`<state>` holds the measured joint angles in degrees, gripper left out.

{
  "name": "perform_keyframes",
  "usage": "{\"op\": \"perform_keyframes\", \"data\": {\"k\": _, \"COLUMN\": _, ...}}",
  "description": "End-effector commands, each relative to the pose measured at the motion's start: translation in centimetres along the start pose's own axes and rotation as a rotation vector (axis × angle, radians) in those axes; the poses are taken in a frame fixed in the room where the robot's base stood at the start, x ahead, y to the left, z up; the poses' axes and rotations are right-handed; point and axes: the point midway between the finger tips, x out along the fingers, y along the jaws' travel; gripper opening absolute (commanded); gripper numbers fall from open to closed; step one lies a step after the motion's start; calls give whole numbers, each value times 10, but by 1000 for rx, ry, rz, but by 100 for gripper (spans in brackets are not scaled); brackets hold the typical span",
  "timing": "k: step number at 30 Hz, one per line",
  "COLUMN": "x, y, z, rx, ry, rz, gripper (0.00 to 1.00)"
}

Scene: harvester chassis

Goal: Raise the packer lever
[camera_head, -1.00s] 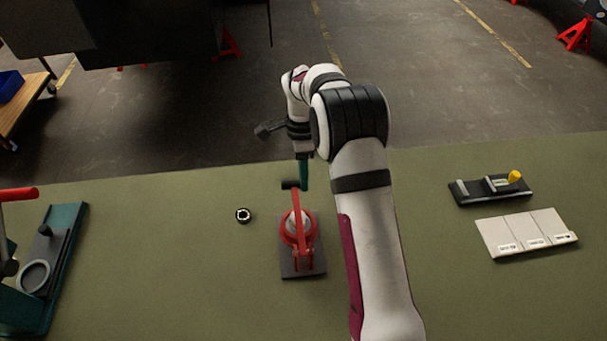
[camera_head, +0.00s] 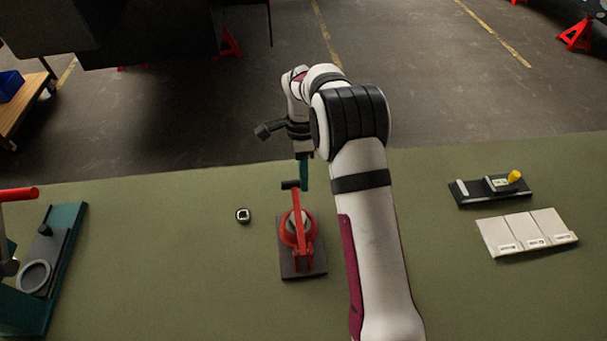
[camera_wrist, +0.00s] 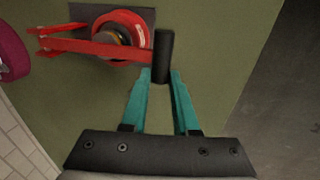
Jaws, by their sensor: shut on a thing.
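The packer lever is a red bar (camera_head: 296,207) with a black cross handle (camera_head: 290,184) at its far end. It belongs to a red ring-shaped packer (camera_head: 299,234) on a dark base plate (camera_head: 288,265). My gripper (camera_head: 304,183) has teal fingers and is at the right end of the black handle. In the wrist view the fingertips (camera_wrist: 160,76) close in on the end of the black handle (camera_wrist: 164,52), which stands between them, and the red lever (camera_wrist: 105,49) runs left from it. The exact contact is partly hidden by the fingers.
A small black ring part (camera_head: 242,215) lies left of the packer. A green fixture (camera_head: 62,255) stands at the far left. A black block with a yellow knob (camera_head: 514,177) and a pale panel (camera_head: 525,233) lie at the right. The bench between is clear.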

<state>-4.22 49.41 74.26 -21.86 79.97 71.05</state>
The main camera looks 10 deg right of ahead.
Motion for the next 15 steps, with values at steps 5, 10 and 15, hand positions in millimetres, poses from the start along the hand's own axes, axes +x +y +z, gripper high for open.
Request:
{"op": "perform_keyframes", "data": {"k": 5, "x": -1, "y": 0, "z": 0, "rx": -1, "ry": 0, "rz": -6, "gripper": 0}}
{"op": "perform_keyframes", "data": {"k": 10, "x": -9, "y": 3, "z": 0, "rx": 0, "ry": 0, "rz": -48, "gripper": 0}}
{"op": "perform_keyframes", "data": {"k": 15, "x": -26, "y": 11, "z": 0, "rx": -1, "ry": 0, "rz": -150, "gripper": 0}}
